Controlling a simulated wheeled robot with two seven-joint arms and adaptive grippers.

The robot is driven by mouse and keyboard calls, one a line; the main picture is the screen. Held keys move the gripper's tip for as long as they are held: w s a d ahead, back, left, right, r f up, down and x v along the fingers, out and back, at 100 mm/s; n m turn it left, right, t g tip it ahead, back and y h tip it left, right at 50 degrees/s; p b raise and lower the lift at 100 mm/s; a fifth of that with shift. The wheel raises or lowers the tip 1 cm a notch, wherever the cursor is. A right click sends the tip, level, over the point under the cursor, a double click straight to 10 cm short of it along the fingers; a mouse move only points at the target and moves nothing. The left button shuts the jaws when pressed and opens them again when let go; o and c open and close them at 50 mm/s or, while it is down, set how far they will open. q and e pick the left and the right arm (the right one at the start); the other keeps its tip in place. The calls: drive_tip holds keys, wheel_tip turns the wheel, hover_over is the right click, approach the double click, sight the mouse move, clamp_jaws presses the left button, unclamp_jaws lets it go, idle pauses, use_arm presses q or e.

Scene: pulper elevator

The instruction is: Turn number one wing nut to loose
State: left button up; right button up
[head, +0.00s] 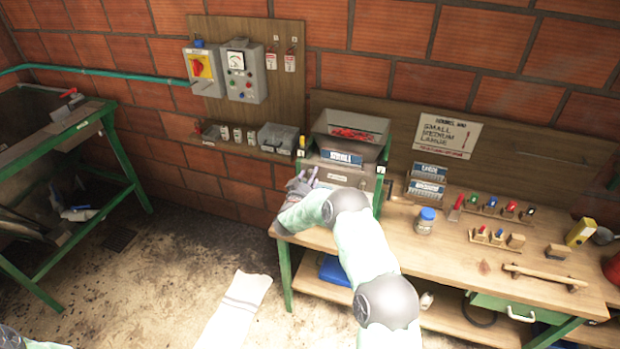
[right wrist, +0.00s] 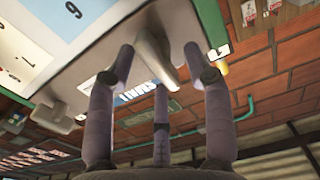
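The pulper (head: 335,168) stands at the left end of the wooden bench, with red cherries in its hopper. My right gripper (head: 300,186) is at its left front corner. In the right wrist view, my right gripper (right wrist: 158,62) is open, its fingertips apart on either side of a pale grey wing-shaped piece (right wrist: 150,52), which looks like a wing nut. I cannot tell if any finger touches it. A small tag (right wrist: 222,50) is beside it. A second grey knob-like piece (right wrist: 55,118) is at the lower left. My left gripper is not in view.
A blue-lidded jar (head: 426,221) and rows of small coloured tools (head: 492,206) are on the bench (head: 455,262) to the right. Control boxes (head: 243,75) hang on the brick wall behind. A green-framed table (head: 118,150) is at the left. The floor between is mostly clear.

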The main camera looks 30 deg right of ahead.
clamp_jaws()
